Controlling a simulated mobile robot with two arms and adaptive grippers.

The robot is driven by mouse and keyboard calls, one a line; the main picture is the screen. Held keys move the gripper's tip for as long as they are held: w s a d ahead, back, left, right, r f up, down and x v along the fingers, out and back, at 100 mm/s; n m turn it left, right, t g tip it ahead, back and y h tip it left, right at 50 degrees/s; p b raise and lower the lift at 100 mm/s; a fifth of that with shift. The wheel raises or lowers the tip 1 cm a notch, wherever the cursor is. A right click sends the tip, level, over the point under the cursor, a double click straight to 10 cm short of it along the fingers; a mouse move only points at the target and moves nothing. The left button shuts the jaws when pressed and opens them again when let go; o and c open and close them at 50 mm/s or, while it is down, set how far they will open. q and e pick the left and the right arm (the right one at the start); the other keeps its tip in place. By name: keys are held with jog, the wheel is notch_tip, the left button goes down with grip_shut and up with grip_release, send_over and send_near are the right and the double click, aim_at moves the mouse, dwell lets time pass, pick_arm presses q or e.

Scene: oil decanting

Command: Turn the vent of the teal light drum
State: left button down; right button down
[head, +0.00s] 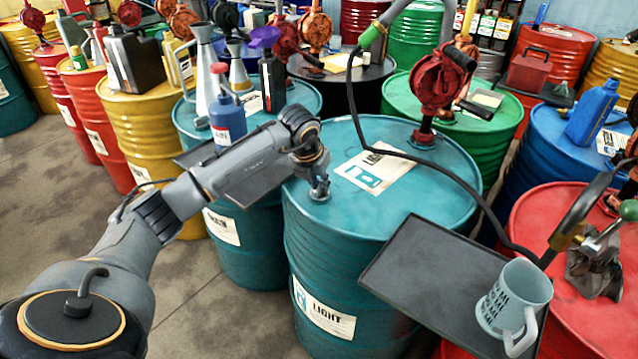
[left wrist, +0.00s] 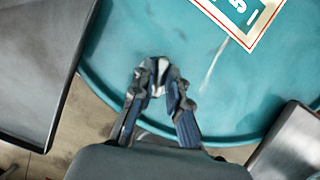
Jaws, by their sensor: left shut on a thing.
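The teal light drum (head: 400,230) stands in the middle of the head view, with a "LIGHT" label on its side and another on its lid. Its lid also fills much of the left wrist view (left wrist: 130,35). My left gripper (head: 319,188) reaches down to the lid near its left rim. In the left wrist view its fingertips (left wrist: 158,78) are closed together around a small metallic piece (left wrist: 156,72), which appears to be the vent. The fingers hide most of it, so its turn angle cannot be read. My right gripper is not seen in the head view.
A red hand pump (head: 437,85) stands at the lid's back, with a black hose (head: 438,168) running right. A dark tray (head: 425,275) at the front right carries a pale mug (head: 513,300). A blue bottle (head: 227,118) stands behind my left arm. Other drums crowd close around.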

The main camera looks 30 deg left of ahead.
pick_arm(q)
jog(key=n+y+b, duration=0.1)
jog(key=n, duration=0.2)
jog(key=shift+d+n+y, duration=0.1)
jog(key=shift+n+y, duration=0.2)
jog(key=shift+n, duration=0.1)
jog(key=n+g+y+b, duration=0.1)
jog(key=n, duration=0.2)
jog(key=shift+w+n, duration=0.1)
jog(key=shift+n, duration=0.2)
jog(key=n+g, duration=0.1)
jog(key=n, duration=0.1)
jog(key=n+g+y+b, duration=0.1)
jog(key=n, duration=0.2)
jog(key=shift+n, duration=0.3)
jog(key=c, duration=1.3)
grip_release()
jog(key=v, duration=1.2)
jog(key=shift+d, duration=0.2)
